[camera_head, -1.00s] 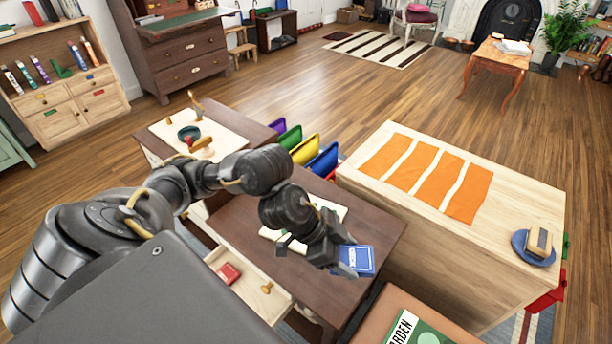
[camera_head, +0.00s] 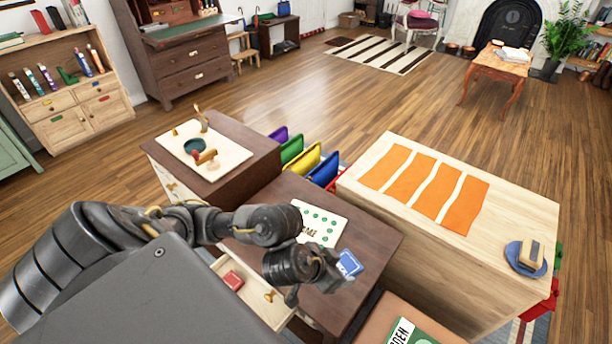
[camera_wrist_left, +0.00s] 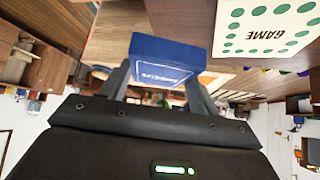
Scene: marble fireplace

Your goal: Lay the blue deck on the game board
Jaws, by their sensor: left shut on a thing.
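The blue deck (camera_head: 349,263) is a small blue box with white lettering. My left gripper (camera_head: 335,272) is shut on it and holds it over the right front part of the dark brown table. In the left wrist view the blue deck (camera_wrist_left: 160,62) sits between the two fingers (camera_wrist_left: 158,85). The game board (camera_head: 320,224) is white with green dots and the word GAME, lying on the table behind the gripper. It also shows at the upper right of the left wrist view (camera_wrist_left: 262,32). My arm hides part of its left side. My right gripper does not show.
An open drawer (camera_head: 245,290) under the table holds a red box (camera_head: 233,281). A pale wooden cabinet (camera_head: 500,222) with orange strips stands to the right. A brown surface with a green GARDEN book (camera_head: 420,333) is at the front. Coloured bins (camera_head: 300,158) stand behind the table.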

